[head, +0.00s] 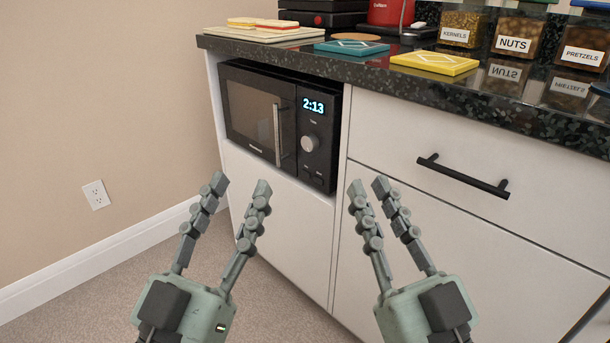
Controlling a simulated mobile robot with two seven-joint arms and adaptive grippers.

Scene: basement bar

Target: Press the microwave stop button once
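The black microwave (251,108) sits in a cubby under the dark countertop, with its door shut. Its control panel is on the right side, with a lit display (313,106) reading 2:13 and a round silver dial (309,144) below. Small buttons (313,179) show at the bottom of the panel; their labels are too small to read. My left gripper (241,187) is open and empty, in front of and below the microwave. My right gripper (368,187) is open and empty, in front of the cabinet, right of the microwave. Neither touches anything.
The speckled countertop (480,106) overhangs the microwave and holds jars, colored boards and a red appliance (390,12). A drawer with a black handle (462,176) is at the right. The wall (90,90) is at the left. The carpet in front is clear.

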